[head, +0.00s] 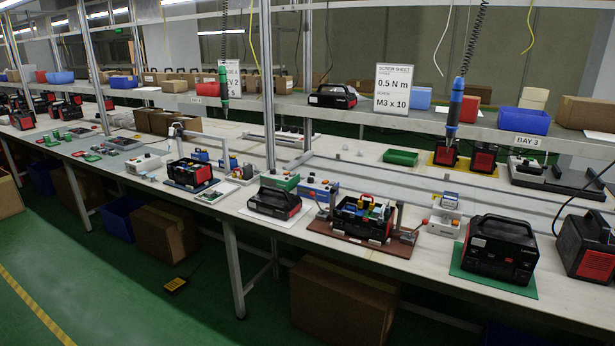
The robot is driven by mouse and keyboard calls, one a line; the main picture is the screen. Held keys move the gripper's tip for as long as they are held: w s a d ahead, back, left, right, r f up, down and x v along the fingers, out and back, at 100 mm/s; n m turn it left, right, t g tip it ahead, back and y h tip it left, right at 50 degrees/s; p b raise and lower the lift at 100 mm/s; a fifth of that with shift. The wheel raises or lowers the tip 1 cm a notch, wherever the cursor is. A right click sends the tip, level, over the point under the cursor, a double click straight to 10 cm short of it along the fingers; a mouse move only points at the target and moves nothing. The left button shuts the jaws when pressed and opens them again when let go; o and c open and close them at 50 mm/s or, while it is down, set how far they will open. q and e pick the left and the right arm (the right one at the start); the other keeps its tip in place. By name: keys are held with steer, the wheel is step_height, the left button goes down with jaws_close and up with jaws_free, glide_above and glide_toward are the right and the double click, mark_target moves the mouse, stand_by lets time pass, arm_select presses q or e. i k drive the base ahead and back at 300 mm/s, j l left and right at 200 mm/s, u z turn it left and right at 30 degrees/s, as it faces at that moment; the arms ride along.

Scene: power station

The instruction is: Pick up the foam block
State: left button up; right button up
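I cannot make out a foam block for certain in the head view. A pale cream block-like thing (533,98) stands on the upper shelf behind a blue bin; I cannot tell whether it is foam. Neither of my grippers shows in this view.
A long workbench (262,225) crosses the view, holding black-and-red power units (500,248) and an opened unit (361,218) on a brown board. A screwdriver (455,105) hangs over the bench. The green floor (90,270) at left is clear.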

mark_target(247, 170)
steer(key=i+l+u, duration=0.2)
steer(key=i, duration=0.2)
steer(key=i+l+u, duration=0.2)
steer(key=i, duration=0.2)
steer(key=i+l+u, duration=0.1)
steer(key=i+u, duration=0.15)
steer(key=i, duration=0.15)
steer(key=i+j+z, duration=0.1)
steer(key=j, duration=0.25)
steer(key=i+j, duration=0.3)
steer(key=i+j+z, duration=0.15)
steer(key=j, duration=0.2)
steer(key=i+j+z, duration=0.1)
steer(key=j, duration=0.3)
steer(key=i+j, duration=0.25)
steer(key=j, duration=0.15)
steer(key=i+l+z, duration=0.05)
